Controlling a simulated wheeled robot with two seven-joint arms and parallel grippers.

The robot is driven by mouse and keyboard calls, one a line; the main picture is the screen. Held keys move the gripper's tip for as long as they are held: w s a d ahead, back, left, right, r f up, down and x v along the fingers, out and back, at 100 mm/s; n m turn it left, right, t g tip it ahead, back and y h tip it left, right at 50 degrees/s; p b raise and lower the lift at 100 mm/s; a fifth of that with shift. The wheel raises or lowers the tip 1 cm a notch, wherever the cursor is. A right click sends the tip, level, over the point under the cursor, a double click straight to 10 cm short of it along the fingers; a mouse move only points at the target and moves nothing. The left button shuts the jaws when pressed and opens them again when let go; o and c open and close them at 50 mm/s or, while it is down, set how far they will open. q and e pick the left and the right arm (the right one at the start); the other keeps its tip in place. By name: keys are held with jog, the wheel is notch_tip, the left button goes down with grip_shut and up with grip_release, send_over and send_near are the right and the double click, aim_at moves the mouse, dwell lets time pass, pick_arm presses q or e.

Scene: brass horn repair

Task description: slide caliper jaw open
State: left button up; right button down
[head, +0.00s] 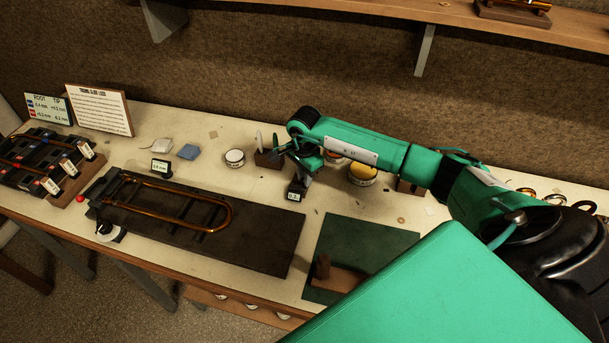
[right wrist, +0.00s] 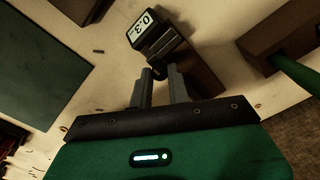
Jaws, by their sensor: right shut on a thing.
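The caliper gauge (head: 295,194) is a small dark block with a lit white display, standing on the bench right of the long dark mat. In the right wrist view the caliper (right wrist: 146,32) shows its display tilted, with digits that look like 0.3. My right gripper (head: 300,174) reaches it from above. In the right wrist view my right gripper (right wrist: 160,76) has both grey fingers closed around a small black knob (right wrist: 158,68) at the caliper's near side. The fingers partly hide the knob, and I cannot make out the jaw gap. My left gripper is out of view.
A brass slide (head: 215,232) lies on the dark mat (head: 262,252) to the left. A green mat (head: 345,234) with a wooden block (head: 338,278) is at the front right. A shelf (head: 400,18) overhangs the back.

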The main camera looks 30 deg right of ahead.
jog(key=shift+w+d+f+b, duration=0.2)
jog(key=shift+w+d+b, duration=0.95)
jog(key=shift+b, duration=0.45)
jog(key=shift+w+d+r, duration=0.15)
jog(key=shift+w+d, duration=0.05)
jog(key=shift+d, duration=0.3)
jog(key=c, duration=1.3)
grip_release()
jog(key=shift+c, duration=0.2)
jog(key=shift+r, duration=0.15)
